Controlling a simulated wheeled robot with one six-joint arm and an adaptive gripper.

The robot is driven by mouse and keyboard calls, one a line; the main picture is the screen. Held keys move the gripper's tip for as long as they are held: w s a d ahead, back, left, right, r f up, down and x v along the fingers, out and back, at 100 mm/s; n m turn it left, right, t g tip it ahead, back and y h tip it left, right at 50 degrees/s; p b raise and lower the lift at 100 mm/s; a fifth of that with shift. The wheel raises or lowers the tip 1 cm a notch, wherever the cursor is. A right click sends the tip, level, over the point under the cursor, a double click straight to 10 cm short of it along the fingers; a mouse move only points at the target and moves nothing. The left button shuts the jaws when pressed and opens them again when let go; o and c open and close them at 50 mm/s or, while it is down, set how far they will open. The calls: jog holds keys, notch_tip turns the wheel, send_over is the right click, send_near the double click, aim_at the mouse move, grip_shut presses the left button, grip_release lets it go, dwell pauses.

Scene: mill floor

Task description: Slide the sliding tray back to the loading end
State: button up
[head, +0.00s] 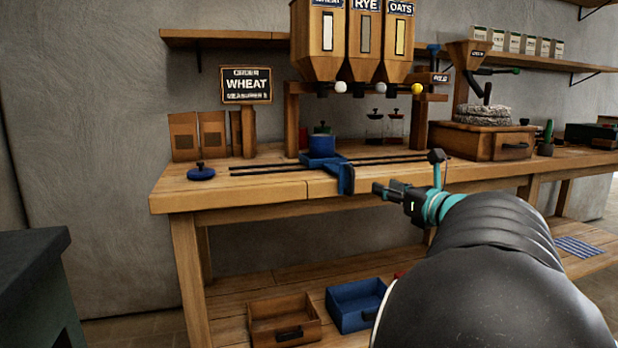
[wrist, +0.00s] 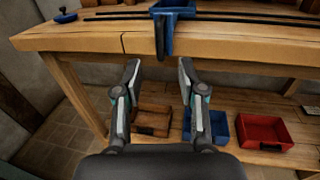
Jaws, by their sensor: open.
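The blue sliding tray (head: 330,160) sits on two black rails (head: 270,168) along the bench top, below the hoppers. A blue canister (head: 321,145) stands on it. My gripper (head: 384,191) is open and empty, in front of the bench edge and just right of the handle in the head view. In the wrist view my gripper (wrist: 159,72) has its fingers spread, apart from the handle.
Hoppers for rye (head: 366,45) and oats (head: 398,45) hang above the rails. A blue lid (head: 201,173) lies at the bench's left end, near a wheat sign (head: 246,85). A wooden grinder (head: 490,140) stands right. A blue bin (head: 355,303) and wooden bin (head: 284,320) sit below.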

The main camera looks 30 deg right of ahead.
aim_at(354, 175)
jog(key=w, duration=1.3)
jog(key=shift+w+d, duration=0.2)
jog(key=shift+w, duration=0.05)
